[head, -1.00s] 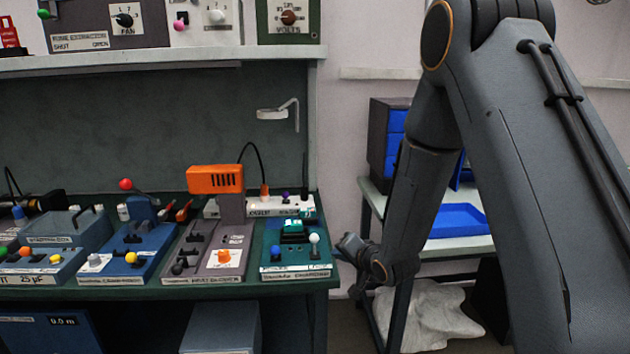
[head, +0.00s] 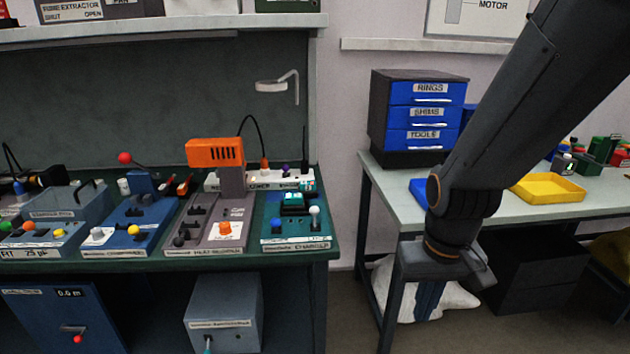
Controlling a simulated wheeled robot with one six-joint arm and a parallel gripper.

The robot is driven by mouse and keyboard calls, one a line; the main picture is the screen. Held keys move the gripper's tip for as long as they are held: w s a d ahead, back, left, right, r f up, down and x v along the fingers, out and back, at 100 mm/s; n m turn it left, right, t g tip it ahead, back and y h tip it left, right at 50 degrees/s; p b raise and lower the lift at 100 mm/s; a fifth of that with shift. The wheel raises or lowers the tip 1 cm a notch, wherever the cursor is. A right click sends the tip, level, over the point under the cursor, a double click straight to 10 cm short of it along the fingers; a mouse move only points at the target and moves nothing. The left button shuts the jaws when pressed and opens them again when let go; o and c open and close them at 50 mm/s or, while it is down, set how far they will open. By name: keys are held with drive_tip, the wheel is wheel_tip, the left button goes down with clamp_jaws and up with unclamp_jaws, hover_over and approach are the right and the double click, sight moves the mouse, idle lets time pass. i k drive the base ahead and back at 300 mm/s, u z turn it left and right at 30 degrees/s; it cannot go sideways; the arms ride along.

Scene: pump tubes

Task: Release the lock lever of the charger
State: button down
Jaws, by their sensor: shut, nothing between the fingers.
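The charger (head: 268,238) is a small dark green unit at the right end of the green bench, with a label on its front edge. Two green-and-white blocks sit upright in its top. A blue knob (head: 277,223) stands at its left front and a white-knobbed lever (head: 314,213) rises at its right. Which of the two is the lock lever I cannot tell. My gripper (head: 429,303) hangs pointing down, well to the right of the charger, in front of the side table. It is shut and empty, touching nothing.
Left of the charger stands a grey unit with an orange head (head: 214,153), then a blue unit with a red-balled lever (head: 125,158). Blue drawers (head: 428,115) and a yellow tray (head: 549,190) are on the side table (head: 400,186). A gap separates bench and table.

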sight(314, 210)
drive_tip(key=k, duration=0.65)
drive_tip(key=u, duration=0.6)
drive_tip(key=i, duration=1.65)
drive_tip(key=z, duration=0.95)
